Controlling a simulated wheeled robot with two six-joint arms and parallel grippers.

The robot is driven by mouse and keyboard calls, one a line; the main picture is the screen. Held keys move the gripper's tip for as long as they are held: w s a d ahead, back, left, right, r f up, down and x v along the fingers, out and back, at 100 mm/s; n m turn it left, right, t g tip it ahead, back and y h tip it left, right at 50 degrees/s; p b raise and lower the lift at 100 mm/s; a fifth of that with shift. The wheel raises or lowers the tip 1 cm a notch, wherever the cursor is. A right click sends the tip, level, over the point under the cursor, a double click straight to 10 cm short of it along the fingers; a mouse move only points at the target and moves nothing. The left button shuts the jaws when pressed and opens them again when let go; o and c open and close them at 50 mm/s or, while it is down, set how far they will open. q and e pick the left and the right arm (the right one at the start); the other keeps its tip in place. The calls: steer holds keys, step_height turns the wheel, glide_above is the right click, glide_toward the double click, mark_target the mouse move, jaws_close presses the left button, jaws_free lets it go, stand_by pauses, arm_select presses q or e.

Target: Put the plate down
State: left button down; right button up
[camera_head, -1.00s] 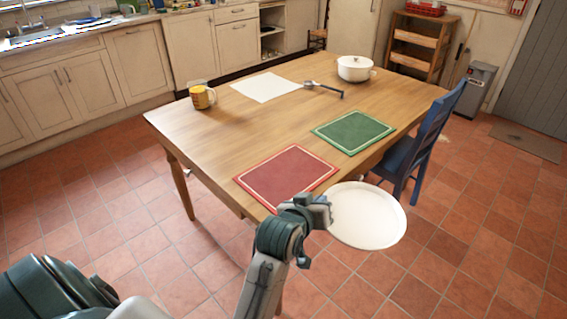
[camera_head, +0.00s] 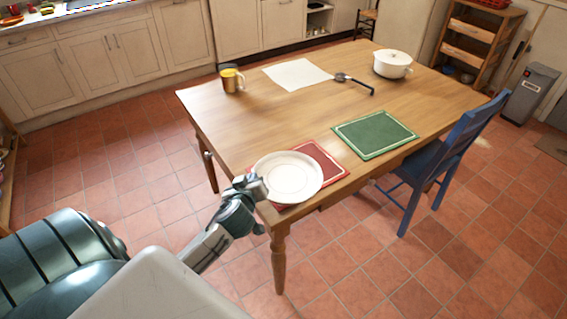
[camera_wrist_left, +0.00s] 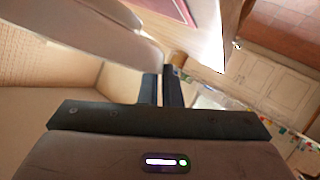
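The white plate (camera_head: 288,177) is over the red placemat (camera_head: 325,157) at the near left corner of the table and hides much of it. In the head view I cannot tell whether the plate touches the mat. My left gripper (camera_head: 257,186) is at the plate's left edge and shut on its rim. In the left wrist view the plate (camera_wrist_left: 95,35) reaches out from between the close fingers (camera_wrist_left: 160,88), and part of the mat (camera_wrist_left: 165,8) shows beyond it. My right gripper is not in view.
A blue chair (camera_head: 440,160) stands at the right side.

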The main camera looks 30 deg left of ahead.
mark_target(274, 154)
arm_select(q)
steer(key=w+p, duration=0.1)
steer(key=w, duration=0.3)
steer(key=w+a, duration=0.1)
steer(key=w, duration=0.3)
steer(key=w+f+p, duration=0.1)
steer(key=w, duration=0.4)
steer(key=shift+a+p, duration=0.15)
steer(key=shift+p, duration=0.2)
steer(key=shift+f+p, duration=0.45)
steer(key=shift+f, duration=1.4)
steer(key=c, duration=1.6)
jaws_free()
steer(key=shift+s, duration=0.15)
steer(key=b+v, duration=0.2)
steer(key=v, duration=0.8)
steer(key=shift+s+d+r, duration=0.1)
steer(key=shift+s+d, duration=0.1)
steer(key=shift+s, duration=0.05)
steer(key=shift+s+d+r, duration=0.25)
steer(key=shift+s+r, duration=0.05)
steer(key=shift+s, duration=0.2)
